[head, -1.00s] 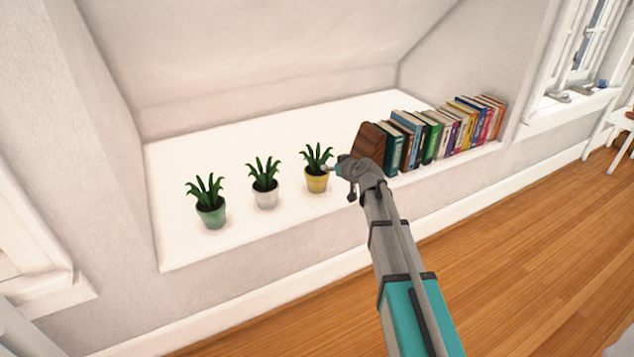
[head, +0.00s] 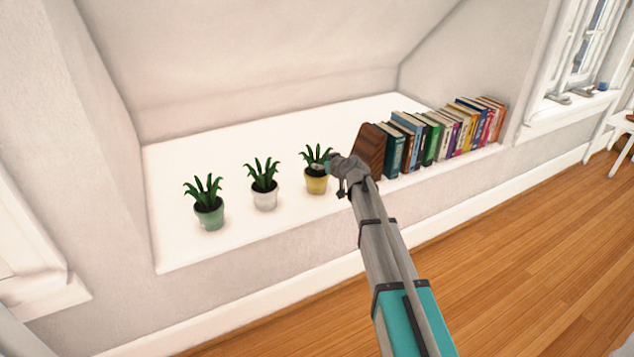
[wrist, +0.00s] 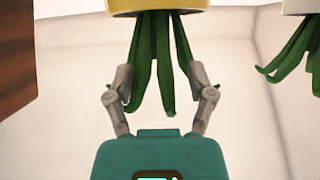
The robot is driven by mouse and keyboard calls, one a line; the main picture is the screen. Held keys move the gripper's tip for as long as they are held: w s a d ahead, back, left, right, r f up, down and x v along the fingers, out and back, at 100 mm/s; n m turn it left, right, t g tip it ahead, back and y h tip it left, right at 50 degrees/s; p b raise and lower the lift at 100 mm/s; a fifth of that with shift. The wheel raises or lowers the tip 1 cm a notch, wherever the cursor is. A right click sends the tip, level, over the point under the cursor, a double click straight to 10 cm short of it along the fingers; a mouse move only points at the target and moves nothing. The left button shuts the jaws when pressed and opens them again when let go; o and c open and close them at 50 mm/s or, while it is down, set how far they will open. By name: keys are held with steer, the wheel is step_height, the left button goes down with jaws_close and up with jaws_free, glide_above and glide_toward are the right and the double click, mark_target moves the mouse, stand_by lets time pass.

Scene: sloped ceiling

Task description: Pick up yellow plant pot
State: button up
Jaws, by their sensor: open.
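The yellow plant pot (head: 316,182) stands upright on the white ledge, with a green plant (head: 317,156) in it. In the head view my gripper (head: 325,161) is at the plant's leaves, just above the pot's rim; its fingers are hard to make out there. The wrist view is upside down. In it the yellow pot (wrist: 158,6) shows at the top edge, and the leaves (wrist: 155,60) hang between the two open fingers of my gripper (wrist: 160,85). The fingers are on either side of the leaves and clear of the pot. Nothing is held.
A white pot (head: 264,196) and a green pot (head: 209,215), both with plants, stand to the left on the white ledge (head: 185,160). A brown wooden bookend (head: 369,149) and a row of books (head: 440,137) stand close on the right. The ledge behind the pots is clear.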

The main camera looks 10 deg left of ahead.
mark_target(317, 162)
steer(key=shift+b+x, duration=0.85)
steer(key=shift+x, duration=1.5)
steer(key=shift+s, duration=0.1)
jaws_close()
